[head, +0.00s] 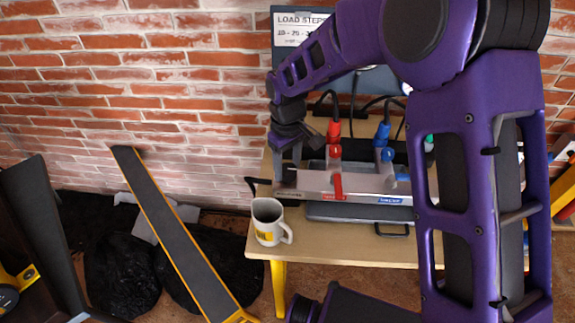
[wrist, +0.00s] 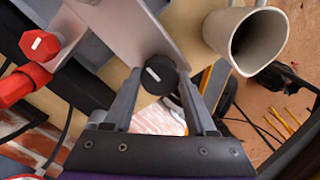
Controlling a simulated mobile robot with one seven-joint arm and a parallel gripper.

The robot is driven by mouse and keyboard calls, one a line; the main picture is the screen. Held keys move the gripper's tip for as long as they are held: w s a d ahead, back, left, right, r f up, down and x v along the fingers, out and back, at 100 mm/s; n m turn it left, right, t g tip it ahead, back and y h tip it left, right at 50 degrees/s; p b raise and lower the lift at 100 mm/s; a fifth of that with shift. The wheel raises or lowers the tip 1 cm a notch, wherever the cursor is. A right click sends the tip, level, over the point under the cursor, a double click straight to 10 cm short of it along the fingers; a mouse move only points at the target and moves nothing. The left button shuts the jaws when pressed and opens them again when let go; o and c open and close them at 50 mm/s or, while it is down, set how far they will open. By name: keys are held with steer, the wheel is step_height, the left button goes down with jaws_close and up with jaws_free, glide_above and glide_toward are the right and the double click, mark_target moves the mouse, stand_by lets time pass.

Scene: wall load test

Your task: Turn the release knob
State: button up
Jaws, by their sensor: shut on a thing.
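The release knob (wrist: 157,75) is a round black knob with a small white mark, at the end of a grey metal body (wrist: 122,32) in the wrist view. My gripper (wrist: 159,88) has one finger on each side of the knob and is shut on it. In the head view my gripper (head: 287,172) reaches down to the left end of the metal body (head: 315,182) on the table. The knob is mostly hidden there by the fingers.
A white mug (head: 268,222) stands at the table's (head: 345,248) left front corner, close to the knob; it also shows in the wrist view (wrist: 246,36). Red (head: 333,130) and blue (head: 382,134) fittings with hoses rise behind the body. A brick wall (head: 150,90) stands behind.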

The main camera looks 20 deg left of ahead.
mark_target(288, 169)
steer(key=o, duration=1.4)
steer(key=shift+c, duration=0.2)
step_height(288, 169, up, 18)
steer(key=p, duration=0.1)
steer(key=shift+f+p, duration=0.25)
steer(key=shift+p, duration=0.15)
